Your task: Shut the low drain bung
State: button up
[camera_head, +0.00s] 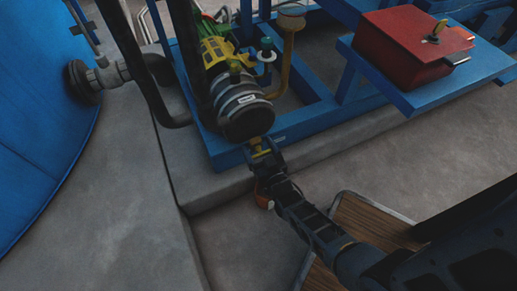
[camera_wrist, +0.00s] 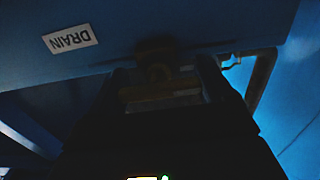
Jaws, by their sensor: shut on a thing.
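The drain bung (camera_wrist: 158,80) is a dull brass fitting with a crossbar handle, set in the blue metal under the upside-down DRAIN label (camera_wrist: 70,40) in the wrist view. My gripper (camera_wrist: 160,96) is shut on the bung's handle, with one dark finger on each side. In the head view, my gripper (camera_head: 261,150) reaches low to the blue frame's front edge, just below the dark round pump end. Only a little yellow of the bung shows there. The wrist view is very dark, so the bung's seating is hard to judge.
The blue frame (camera_head: 300,120) carries the pump (camera_head: 240,105) and stands on a concrete ledge. A red box (camera_head: 400,45) sits on a blue shelf at right. A large blue vessel (camera_head: 40,120) is at left. Wooden boards (camera_head: 370,225) lie below my arm. Concrete floor is clear at lower left.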

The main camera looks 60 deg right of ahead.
aim_at(262, 155)
dwell(0.3)
jog(key=o, duration=0.9)
jog(key=shift+p+v, duration=0.9)
jog(key=shift+v, duration=3)
jog(key=shift+a, duration=0.1)
jog(key=s+a+r+n+y, duration=0.25)
jog(key=s+a+r, duration=0.35)
jog(key=a, duration=0.4)
jog(key=s+a+r+n+y, duration=0.1)
jog(key=s+a+r+y, duration=0.1)
jog(key=s+r, duration=0.4)
jog(key=s+a+r+n+y, duration=0.1)
jog(key=s+a+r+y, duration=0.15)
jog(key=r, duration=0.65)
jog(key=s+r+y+p, duration=0.1)
jog(key=r+p, duration=0.9)
jog(key=r, duration=0.4)
jog(key=s+r+n+y+p, duration=0.1)
jog(key=r+p, duration=0.9)
jog(key=r, duration=0.3)
jog(key=s+r+n+y+p, duration=0.1)
jog(key=r+p, duration=0.9)
jog(key=r, duration=0.4)
jog(key=shift+s+a+r, duration=0.2)
jog(key=shift+a+r, duration=0.05)
jog(key=shift+r, duration=0.05)
